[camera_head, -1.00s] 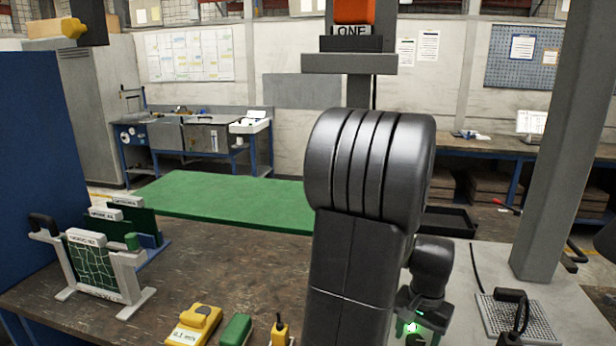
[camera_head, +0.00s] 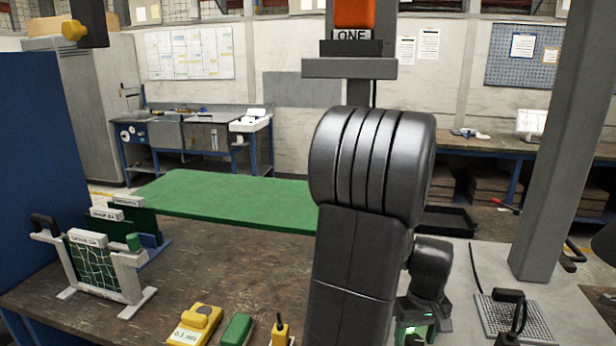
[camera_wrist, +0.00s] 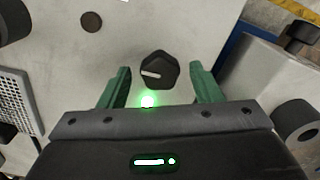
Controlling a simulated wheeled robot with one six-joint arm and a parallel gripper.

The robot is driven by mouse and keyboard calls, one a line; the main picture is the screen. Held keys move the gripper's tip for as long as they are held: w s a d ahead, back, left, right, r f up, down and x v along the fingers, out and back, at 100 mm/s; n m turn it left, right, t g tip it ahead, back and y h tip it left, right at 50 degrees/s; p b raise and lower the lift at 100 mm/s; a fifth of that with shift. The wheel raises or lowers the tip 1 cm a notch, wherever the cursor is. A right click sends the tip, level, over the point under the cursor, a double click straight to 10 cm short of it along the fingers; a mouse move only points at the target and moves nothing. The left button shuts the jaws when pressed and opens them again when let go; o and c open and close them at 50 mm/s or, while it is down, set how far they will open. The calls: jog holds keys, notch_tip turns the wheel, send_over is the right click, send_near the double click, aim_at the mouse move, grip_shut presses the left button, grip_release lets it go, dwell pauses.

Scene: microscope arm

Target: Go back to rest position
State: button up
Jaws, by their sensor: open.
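My gripper (camera_wrist: 161,88) is open in the wrist view. Its two green fingers stand apart, with a black knob (camera_wrist: 158,71) with a white mark showing just beyond and between their tips. I cannot tell whether the fingers touch the knob, but a gap shows on both sides of it. A green light glows between the fingers. In the head view my gripper (camera_head: 418,334) is low at the right of my dark arm and partly cut off by the bottom edge.
A green mat (camera_head: 225,200) lies on the brown bench behind a rack of framed boards (camera_head: 100,268). A yellow device (camera_head: 195,325) and a green block (camera_head: 237,330) lie in front. A grey post (camera_head: 562,140) stands at right, near a perforated plate (camera_head: 515,318).

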jog(key=n, duration=0.4)
jog(key=shift+n+p, duration=0.3)
jog(key=shift+p, duration=0.05)
dwell(0.4)
